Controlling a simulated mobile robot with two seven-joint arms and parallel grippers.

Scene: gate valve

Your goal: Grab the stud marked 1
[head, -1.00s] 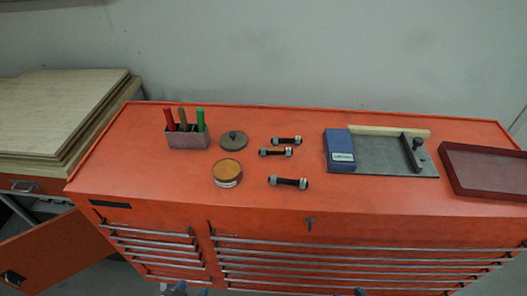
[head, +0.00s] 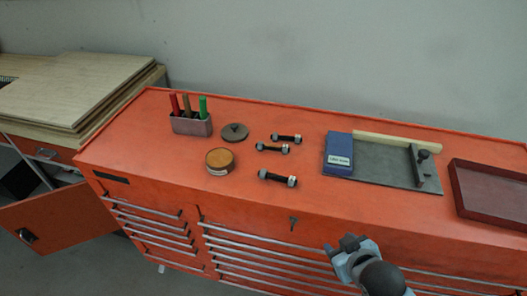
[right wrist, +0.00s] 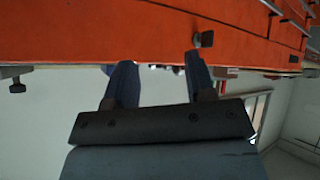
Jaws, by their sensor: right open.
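Three dark studs with pale nuts at their ends lie on the red cabinet top in the head view: a rear one (head: 286,138), a middle one (head: 272,147) and a front one (head: 277,178). No number can be read on any of them, so I cannot tell which is marked 1. My right gripper (head: 347,243) is in front of the cabinet, below and to the right of the studs, touching none. In the right wrist view its two fingers (right wrist: 160,75) stand apart with nothing held. My left gripper is not in view.
A pen holder (head: 191,125), a grey lid (head: 235,132) and a round tin (head: 220,161) stand left of the studs. A blue box (head: 338,155) on a grey plate (head: 384,164) and a dark red tray (head: 490,190) are to the right. The cabinet front edge lies before my right gripper.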

